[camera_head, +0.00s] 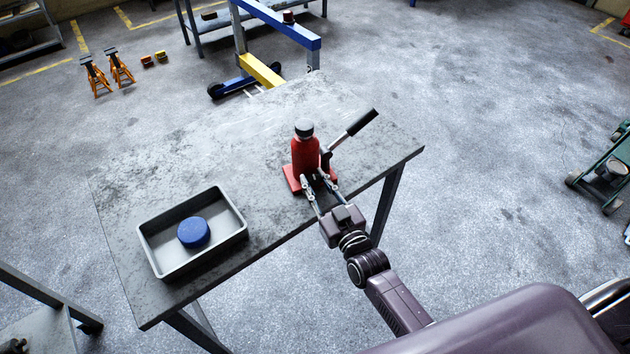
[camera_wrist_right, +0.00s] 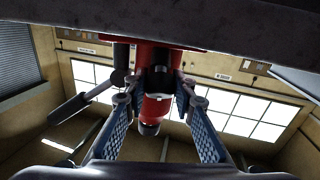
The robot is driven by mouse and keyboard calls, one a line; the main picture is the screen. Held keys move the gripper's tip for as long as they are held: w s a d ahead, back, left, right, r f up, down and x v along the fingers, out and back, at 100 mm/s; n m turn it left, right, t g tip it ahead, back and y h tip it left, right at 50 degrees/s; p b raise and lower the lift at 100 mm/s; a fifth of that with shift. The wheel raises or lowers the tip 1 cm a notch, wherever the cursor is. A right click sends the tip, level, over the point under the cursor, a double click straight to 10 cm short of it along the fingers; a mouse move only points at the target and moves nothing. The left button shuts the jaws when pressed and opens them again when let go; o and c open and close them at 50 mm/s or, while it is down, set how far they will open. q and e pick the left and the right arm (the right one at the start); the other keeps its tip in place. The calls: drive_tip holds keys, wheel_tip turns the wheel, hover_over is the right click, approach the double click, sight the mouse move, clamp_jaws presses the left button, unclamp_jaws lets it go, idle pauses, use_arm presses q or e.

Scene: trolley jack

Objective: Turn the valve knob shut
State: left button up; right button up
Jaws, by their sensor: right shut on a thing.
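In the right wrist view, the two blue-padded fingers (camera_wrist_right: 158,105) close in on a small dark part in front of the red jack body (camera_wrist_right: 155,110). The valve knob itself is mostly hidden between the fingertips. My left gripper is not in view.
A grey tray (camera_head: 158,253) holding a blue round object (camera_head: 194,232) lies on the left part of the worktable (camera_head: 220,140). A blue and yellow hoist (camera_head: 262,70) stands on the floor behind. The table's middle is clear.

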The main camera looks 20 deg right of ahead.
clamp_jaws()
drive_tip(key=shift+r+m+h, duration=0.1)
drive_tip(key=shift+m+h, duration=0.4)
drive_tip(key=shift+m, duration=0.1)
drive_tip(key=shift+m+h+p, duration=0.3)
drive_tip(key=shift+m, duration=0.1)
drive_tip(key=o, duration=0.9)
unclamp_jaws()
drive_tip(key=shift+o, duration=0.2)
drive_tip(key=s, duration=1.2)
drive_tip(key=shift+d, duration=0.25)
